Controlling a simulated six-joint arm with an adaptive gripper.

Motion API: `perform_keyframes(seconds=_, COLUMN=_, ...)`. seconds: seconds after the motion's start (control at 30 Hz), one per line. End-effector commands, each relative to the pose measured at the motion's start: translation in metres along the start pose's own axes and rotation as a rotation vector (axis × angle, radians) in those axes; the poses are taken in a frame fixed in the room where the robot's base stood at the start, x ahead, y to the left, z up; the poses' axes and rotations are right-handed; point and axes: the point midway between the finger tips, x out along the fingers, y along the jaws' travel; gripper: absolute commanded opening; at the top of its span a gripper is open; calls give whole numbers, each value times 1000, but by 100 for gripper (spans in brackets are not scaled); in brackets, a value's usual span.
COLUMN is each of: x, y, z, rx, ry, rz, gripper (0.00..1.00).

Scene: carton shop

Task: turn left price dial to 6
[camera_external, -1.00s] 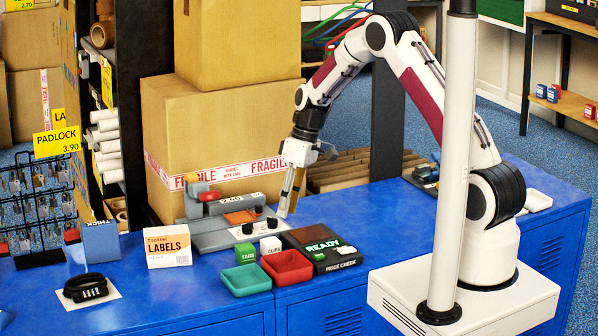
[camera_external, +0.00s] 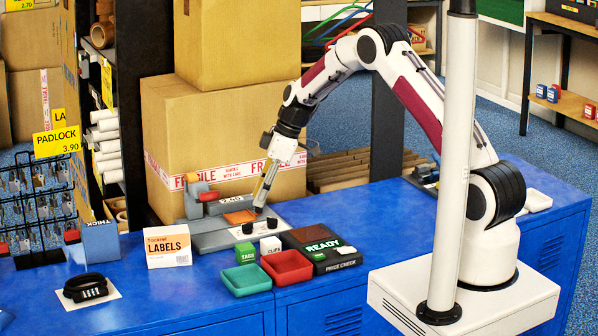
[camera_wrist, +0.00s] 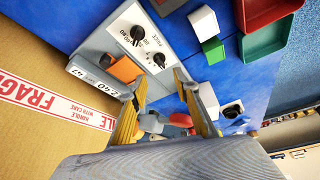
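Two black dials stand on the white panel of the grey label machine (camera_external: 212,238): the left one (camera_external: 247,228) and the right one (camera_external: 272,223). In the wrist view they appear as the lower dial (camera_wrist: 159,58) and upper dial (camera_wrist: 137,32), with small markings around them. I cannot read the left dial's setting for sure. A white strip (camera_wrist: 98,80) beside them seems to read 2.40. My gripper (camera_external: 259,205) hangs tilted above the machine, near the dials and apart from them. Its yellow fingers (camera_wrist: 155,88) are spread with nothing between them.
A green tray (camera_external: 246,279), a red tray (camera_external: 287,268), a green cube (camera_external: 245,253) and a white cube (camera_external: 270,245) stand in front. A black price-check pad (camera_external: 335,262) is right. The labels box (camera_external: 168,247) is left. Large cartons (camera_external: 220,130) rise behind.

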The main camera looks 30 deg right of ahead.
Motion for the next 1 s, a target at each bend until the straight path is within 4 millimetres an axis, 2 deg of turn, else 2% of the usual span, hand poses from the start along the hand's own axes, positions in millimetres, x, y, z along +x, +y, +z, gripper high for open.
perform_keyframes(seconds=0.23, x=2, y=0, z=0, rx=2, ry=0, rz=-1, gripper=31)
perform_keyframes(seconds=0.43, x=12, y=-1, z=0, rx=2, ry=-1, rz=-2, gripper=31)
perform_keyframes(seconds=1.0, x=68, y=-1, z=0, rx=2, ry=0, rz=-1, gripper=31)
